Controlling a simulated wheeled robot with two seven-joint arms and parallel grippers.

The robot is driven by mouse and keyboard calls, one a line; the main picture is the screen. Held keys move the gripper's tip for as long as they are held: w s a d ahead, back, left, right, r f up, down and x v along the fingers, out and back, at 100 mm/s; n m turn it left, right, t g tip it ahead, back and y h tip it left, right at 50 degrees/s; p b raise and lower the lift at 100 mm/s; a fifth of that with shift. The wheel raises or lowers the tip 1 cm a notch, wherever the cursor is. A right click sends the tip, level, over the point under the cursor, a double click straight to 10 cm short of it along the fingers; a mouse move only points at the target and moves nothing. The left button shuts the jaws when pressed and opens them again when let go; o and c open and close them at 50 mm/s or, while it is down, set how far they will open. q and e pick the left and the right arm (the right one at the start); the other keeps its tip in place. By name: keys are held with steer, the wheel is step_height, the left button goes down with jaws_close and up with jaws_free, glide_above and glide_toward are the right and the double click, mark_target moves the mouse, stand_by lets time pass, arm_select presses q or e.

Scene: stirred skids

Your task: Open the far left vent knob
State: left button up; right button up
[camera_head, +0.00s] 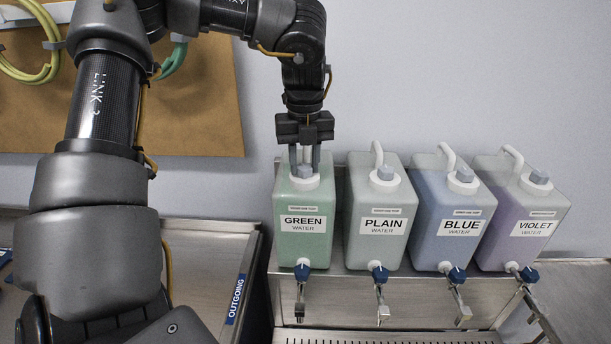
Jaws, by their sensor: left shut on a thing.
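The green water jug (304,250) is the far left one of the row on the metal stand. A grey vent knob (304,171) sits on its white cap (303,183) at the top. My left gripper (304,160) points straight down over this jug, with its fingers shut on the vent knob. The fingers partly cover the knob and hide the jug's handle, so the knob's turn is hard to tell. My right gripper is not in view.
The plain (377,245), blue (446,237) and violet (521,226) water jugs stand close by to the right, with grey knobs and pale handles. Blue-handled taps (302,272) stick out below. An outgoing tray (205,262) lies left; a wall is behind.

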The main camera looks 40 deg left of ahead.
arm_select(q)
steer(key=n+b, duration=0.2)
steer(key=n, duration=0.1)
steer(key=shift+f+b, duration=0.15)
steer(key=shift+b, duration=0.15)
steer(key=n+b, duration=0.2)
steer(key=n, duration=0.1)
steer(key=shift+n, duration=0.3)
steer(key=n+b, duration=0.1)
steer(key=n, duration=0.4)
steer(key=shift+b, duration=0.4)
steer(key=shift+r+n+b, duration=0.15)
steer(key=shift+n+b, duration=0.15)
steer(key=shift+n, duration=0.75)
steer(key=shift+r+n+b, duration=0.1)
steer(key=shift+n+b, duration=0.15)
steer(key=shift+n, duration=0.8)
steer(key=o, duration=1)
steer(key=shift+w, duration=0.1)
